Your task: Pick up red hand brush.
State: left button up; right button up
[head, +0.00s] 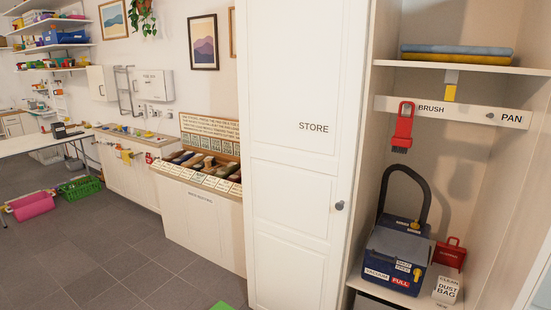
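The red hand brush (402,128) hangs bristles down inside the open store cupboard. It is on the white rail (465,113), to the left of the word BRUSH. Its red handle is at the top and its dark bristles are at the bottom. Neither of my grippers shows in the head view.
A white STORE door (290,150) stands left of the cupboard opening. Below the brush, a blue vacuum (390,268) with a black hose rests on the lower shelf beside a red item (449,254) and a dust bag box (447,290). Folded cloths (455,55) lie above.

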aim_at(402, 139)
jog(key=k+l+z, duration=0.1)
jog(key=l+z, duration=0.25)
jog(key=k+l+z, duration=0.1)
jog(key=z, duration=0.25)
jog(key=l+z, duration=0.35)
jog(key=u, duration=1.2)
jog(key=i+z, duration=0.15)
jog(key=z, duration=1.05)
jog(key=i+j+z, duration=0.4)
jog(key=j+z, duration=0.25)
jog(key=i+j+z, duration=0.15)
jog(key=j+z, duration=0.15)
jog(key=j, duration=0.15)
